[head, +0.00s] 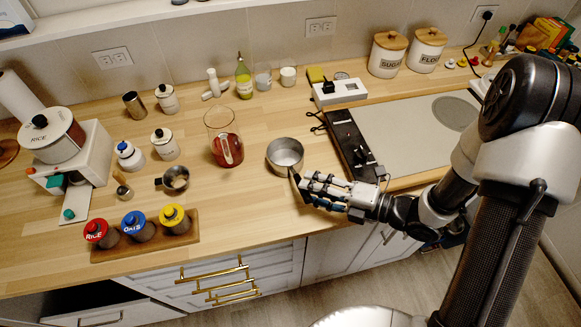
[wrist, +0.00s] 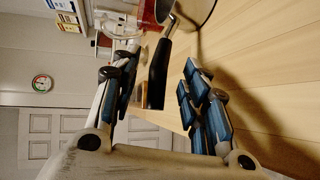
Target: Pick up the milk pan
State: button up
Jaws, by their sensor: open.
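The milk pan (head: 285,151) is a small grey metal pan with a black handle, standing on the wooden counter left of the black-edged hob. Its handle points toward my gripper (head: 307,187), which is just in front of the pan, low over the counter's front part. In the wrist view the pan's black handle (wrist: 158,75) shows between the two open sets of fingers of my gripper (wrist: 157,88). I cannot tell whether any finger touches the handle. Part of the handle is hidden by the fingers in the head view.
A glass jug (head: 224,146) with red contents stands left of the pan. A small dark-handled cup (head: 176,178) and a wooden rack (head: 145,240) of coloured-lid jars are further left. The hob (head: 405,135) lies to the right. Bare counter lies between the rack and my gripper.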

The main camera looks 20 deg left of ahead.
aim_at(293, 172)
jog(key=b+x, duration=0.1)
jog(key=x, duration=0.3)
jog(key=shift+a+f, duration=0.2)
jog(key=shift+c, duration=0.2)
grip_shut()
dwell(0.4)
